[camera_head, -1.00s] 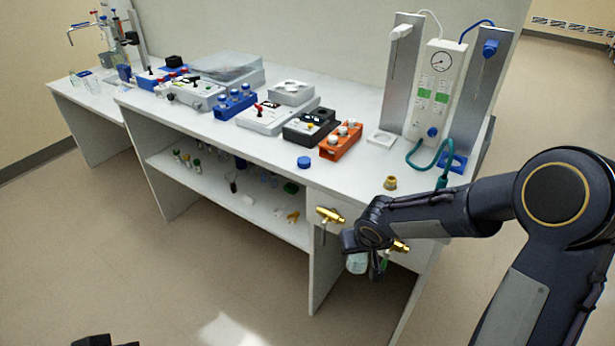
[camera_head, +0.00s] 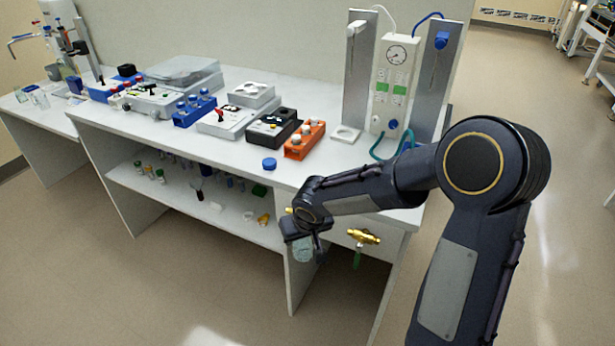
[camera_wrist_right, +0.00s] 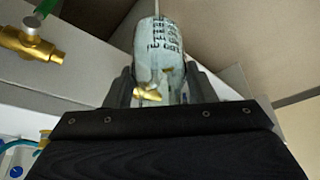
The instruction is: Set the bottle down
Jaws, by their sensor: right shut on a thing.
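The bottle (camera_head: 303,249) is pale blue-green and partly hidden by my right gripper (camera_head: 306,240) in the head view. It hangs below the level of the benchtop, in front of the bench. In the right wrist view the bottle (camera_wrist_right: 158,45) has dark printed text, and my right gripper (camera_wrist_right: 159,85) is shut on it with a dark finger on each side. A small brass piece shows against the bottle there; I cannot tell whether it touches. My left gripper is not in view.
The white bench (camera_head: 240,160) has a clear strip near its front edge, around a blue cap (camera_head: 269,165). An orange rack (camera_head: 304,140) and a black block (camera_head: 273,127) stand behind. A brass tap (camera_head: 363,236) sticks out from the bench front. A lower shelf (camera_head: 190,200) holds small bottles.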

